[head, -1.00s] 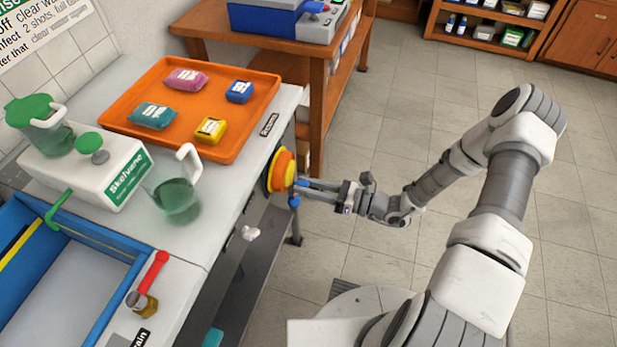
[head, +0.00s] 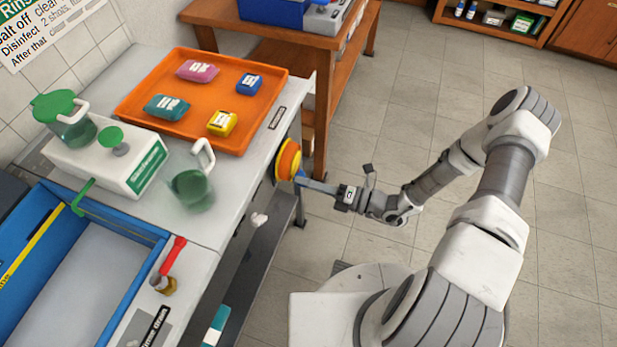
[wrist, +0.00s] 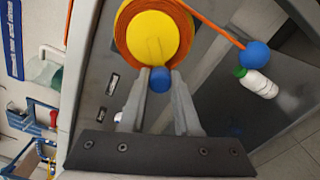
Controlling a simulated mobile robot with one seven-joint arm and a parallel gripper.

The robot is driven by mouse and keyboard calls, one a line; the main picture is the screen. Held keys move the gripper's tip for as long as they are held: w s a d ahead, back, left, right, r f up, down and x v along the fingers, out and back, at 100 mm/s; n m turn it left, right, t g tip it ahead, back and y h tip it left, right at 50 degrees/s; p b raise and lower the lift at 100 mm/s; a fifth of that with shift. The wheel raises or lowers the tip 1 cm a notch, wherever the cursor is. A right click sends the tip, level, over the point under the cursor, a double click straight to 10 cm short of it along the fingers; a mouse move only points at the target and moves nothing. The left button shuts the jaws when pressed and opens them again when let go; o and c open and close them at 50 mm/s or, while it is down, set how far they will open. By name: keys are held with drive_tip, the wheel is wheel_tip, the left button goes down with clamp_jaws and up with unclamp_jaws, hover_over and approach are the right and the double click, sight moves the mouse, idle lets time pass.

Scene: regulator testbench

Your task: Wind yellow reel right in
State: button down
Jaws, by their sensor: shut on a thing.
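The yellow reel (head: 288,160) is mounted on the side of the bench, with an orange line around its rim. In the wrist view the reel (wrist: 153,38) shows its round yellow face, and its blue crank knob (wrist: 159,79) sits between my fingertips. My gripper (head: 303,180) is shut on the blue knob at the reel's lower part; the fingers also show in the wrist view (wrist: 160,84). The orange line (wrist: 208,22) runs from the reel to a blue ball (wrist: 257,55), which hangs apart from the reel beside a small white bottle with a green cap (wrist: 259,83).
The bench top (head: 235,185) carries an orange tray (head: 188,122) with several packets, a white dispenser, a green-filled jug (head: 190,188) and a blue basin (head: 130,290). A white knob (head: 259,219) sticks out from the bench side. A wooden table (head: 325,55) stands behind. Floor at right is open.

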drive_tip(key=m, duration=0.1)
drive_tip(key=r+m+p, duration=0.1)
drive_tip(key=m, duration=0.1)
drive_tip(key=shift+s+a+r+m, duration=0.1)
drive_tip(key=shift+s+r+m, duration=0.1)
drive_tip(key=shift+s+m, duration=0.15)
drive_tip(key=shift+s+r+m+p, duration=0.1)
drive_tip(key=shift+r+m+p, duration=0.25)
drive_tip(key=shift+m, duration=0.65)
drive_tip(key=shift+s+r+m+p, duration=0.15)
drive_tip(key=shift+m+p, duration=0.3)
drive_tip(key=shift+m, duration=0.5)
drive_tip(key=shift+w+r, duration=0.1)
drive_tip(key=c, duration=0.6)
unclamp_jaws()
drive_tip(key=v, duration=1.7)
